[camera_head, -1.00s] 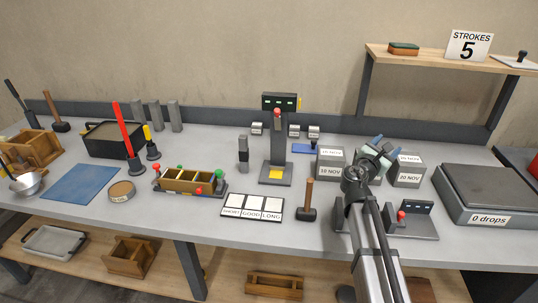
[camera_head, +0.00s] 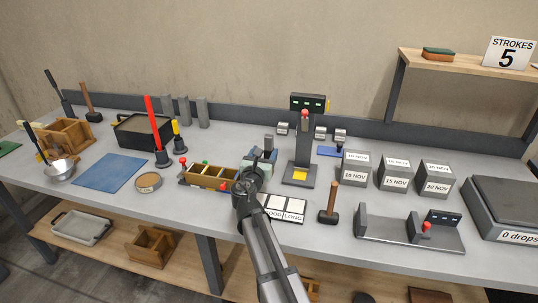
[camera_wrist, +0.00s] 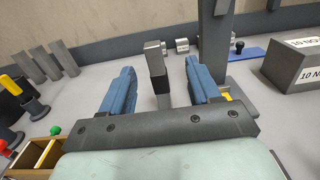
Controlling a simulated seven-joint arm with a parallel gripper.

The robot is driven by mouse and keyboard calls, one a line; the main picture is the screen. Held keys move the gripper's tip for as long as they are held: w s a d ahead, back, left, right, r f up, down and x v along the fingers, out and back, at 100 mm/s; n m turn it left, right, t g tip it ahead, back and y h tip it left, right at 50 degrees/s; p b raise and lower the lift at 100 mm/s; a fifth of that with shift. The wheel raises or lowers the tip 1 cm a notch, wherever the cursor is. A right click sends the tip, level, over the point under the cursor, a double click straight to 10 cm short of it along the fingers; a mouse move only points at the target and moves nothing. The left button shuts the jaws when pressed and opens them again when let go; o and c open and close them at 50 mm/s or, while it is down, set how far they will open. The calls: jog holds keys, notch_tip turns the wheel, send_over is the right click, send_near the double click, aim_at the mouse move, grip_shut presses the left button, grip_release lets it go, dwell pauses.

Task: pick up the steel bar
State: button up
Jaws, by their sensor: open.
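A grey upright bar (camera_wrist: 155,62), apparently the steel bar, stands on the bench left of the press. Its top (camera_head: 269,142) shows in the head view, while my gripper hides its lower part. My gripper (camera_wrist: 160,72) is open, with its blue fingers on either side of the bar in the wrist view. Gaps show between the bar and both fingers. In the head view my gripper (camera_head: 261,157) is low over the bench, in front of the bar.
The press (camera_head: 302,150) stands close on the right. A wooden sorting box (camera_head: 209,177) is at the left, and label cards (camera_head: 290,209) lie in front. Concrete cubes (camera_head: 354,170) stand further right. Several grey blocks (camera_head: 203,112) stand at the back.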

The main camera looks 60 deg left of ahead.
aim_at(270, 135)
jog(key=x, duration=0.5)
jog(key=a+x, duration=0.1)
jog(key=x, duration=0.2)
jog(key=shift+s+a+f, duration=0.1)
jog(key=shift+s+f, duration=0.1)
jog(key=shift+f, duration=0.05)
jog(key=shift+x, duration=2.55)
jog(key=shift+s+a, duration=0.1)
jog(key=shift+s, duration=0.1)
jog(key=shift+c, duration=0.2)
grip_shut()
